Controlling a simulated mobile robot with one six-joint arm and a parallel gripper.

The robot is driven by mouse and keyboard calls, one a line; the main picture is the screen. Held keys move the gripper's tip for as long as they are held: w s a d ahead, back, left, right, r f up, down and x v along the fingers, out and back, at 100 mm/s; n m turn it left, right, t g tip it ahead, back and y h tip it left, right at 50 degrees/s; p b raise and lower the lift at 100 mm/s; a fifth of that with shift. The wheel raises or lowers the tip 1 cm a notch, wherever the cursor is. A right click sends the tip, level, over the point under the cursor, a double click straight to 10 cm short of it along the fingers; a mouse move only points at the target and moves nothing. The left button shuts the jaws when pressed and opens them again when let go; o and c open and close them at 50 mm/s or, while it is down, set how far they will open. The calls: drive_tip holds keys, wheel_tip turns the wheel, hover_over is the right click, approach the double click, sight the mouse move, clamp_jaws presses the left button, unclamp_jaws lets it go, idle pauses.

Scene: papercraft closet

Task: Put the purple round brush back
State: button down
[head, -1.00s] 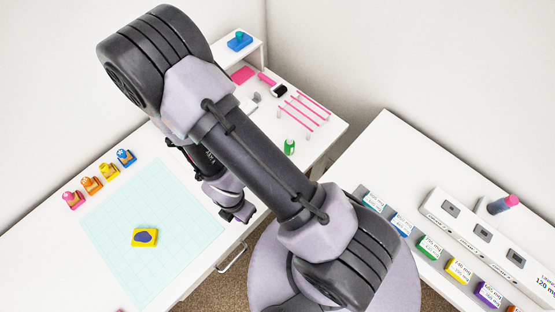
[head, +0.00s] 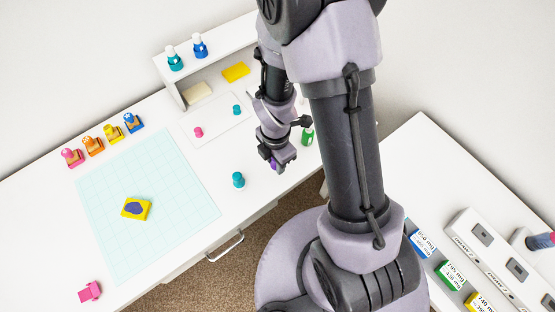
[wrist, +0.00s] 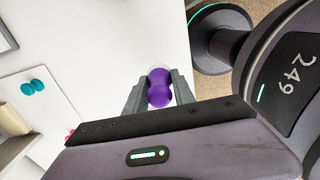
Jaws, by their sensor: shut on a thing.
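The purple round brush (wrist: 159,88) is between my gripper's two grey fingers (wrist: 159,92) in the wrist view, with its rounded purple body showing. My gripper is shut on it. In the head view my gripper (head: 282,162) hangs near the right front edge of the white desk, with a bit of purple (head: 274,165) at its tip. A teal round-topped piece (head: 238,180) stands on the desk to its left. A white mat (head: 217,120) behind it bears a small pink piece (head: 198,132) and a small teal piece (head: 237,110).
A white shelf (head: 215,50) at the back bears a teal bottle (head: 174,58) and a blue bottle (head: 200,45). Several stamps line the back left. A second desk (head: 430,160) is at right.

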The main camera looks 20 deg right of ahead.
drive_tip(key=w, duration=0.1)
drive_tip(key=w+d, duration=0.1)
drive_tip(key=w, duration=0.1)
drive_tip(key=shift+d+f, duration=0.2)
wheel_tip(320, 180, down, 4)
drive_tip(key=b, duration=0.2)
drive_tip(key=shift+r+b, duration=0.1)
drive_tip(key=shift+b, duration=0.2)
drive_tip(key=shift+w+r, duration=0.1)
drive_tip(key=shift+r, duration=0.1)
drive_tip(key=c, duration=1.1)
unclamp_jaws()
drive_tip(key=shift+f, duration=0.15)
drive_tip(key=shift+o, duration=0.2)
